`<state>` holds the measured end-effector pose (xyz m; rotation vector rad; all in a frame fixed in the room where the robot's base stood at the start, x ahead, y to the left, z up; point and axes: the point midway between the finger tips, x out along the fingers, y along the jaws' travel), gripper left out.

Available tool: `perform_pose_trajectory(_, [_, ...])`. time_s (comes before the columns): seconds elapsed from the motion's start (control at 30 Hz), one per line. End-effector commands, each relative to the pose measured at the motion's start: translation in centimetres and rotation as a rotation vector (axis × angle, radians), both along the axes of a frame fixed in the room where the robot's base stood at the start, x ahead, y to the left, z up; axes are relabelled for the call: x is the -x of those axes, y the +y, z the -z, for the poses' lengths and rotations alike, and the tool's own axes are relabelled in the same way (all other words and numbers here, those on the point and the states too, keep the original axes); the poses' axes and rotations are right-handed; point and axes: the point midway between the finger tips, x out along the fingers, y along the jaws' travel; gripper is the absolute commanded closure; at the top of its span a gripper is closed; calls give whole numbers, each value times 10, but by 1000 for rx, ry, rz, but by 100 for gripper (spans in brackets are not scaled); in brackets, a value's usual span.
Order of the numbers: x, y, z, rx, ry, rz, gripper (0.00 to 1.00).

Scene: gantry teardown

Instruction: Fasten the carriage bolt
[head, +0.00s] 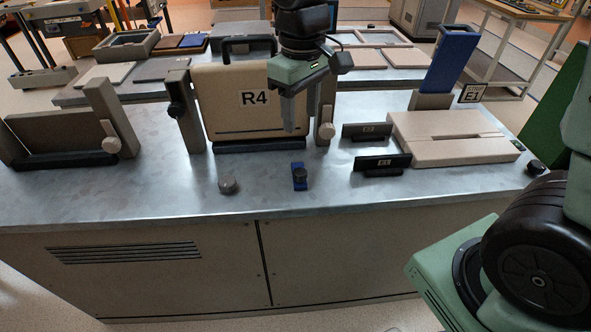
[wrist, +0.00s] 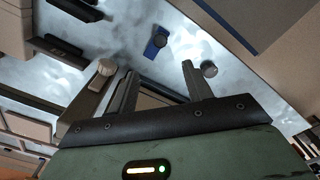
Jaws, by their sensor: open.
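No part is labelled as the carriage bolt, and I cannot tell which knob it is. A beige panel marked R4 (head: 235,110) stands upright in a grey frame. A round grey knob (head: 228,185) stands on the bench, also in the wrist view (wrist: 209,69). A blue block with a dark knob (head: 300,176) lies right of it. My gripper (head: 304,118) is open and empty, pointing down in front of the panel's right part.
A second frame with a pale knob (head: 111,145) stands left. A dark knob (head: 536,168) is at the right edge. The bench front is mostly clear.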

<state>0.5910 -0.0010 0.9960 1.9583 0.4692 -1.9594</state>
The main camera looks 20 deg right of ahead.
Motion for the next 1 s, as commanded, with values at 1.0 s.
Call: perform_pose_trajectory(1.0, [1,0,147,-1,0,0,50])
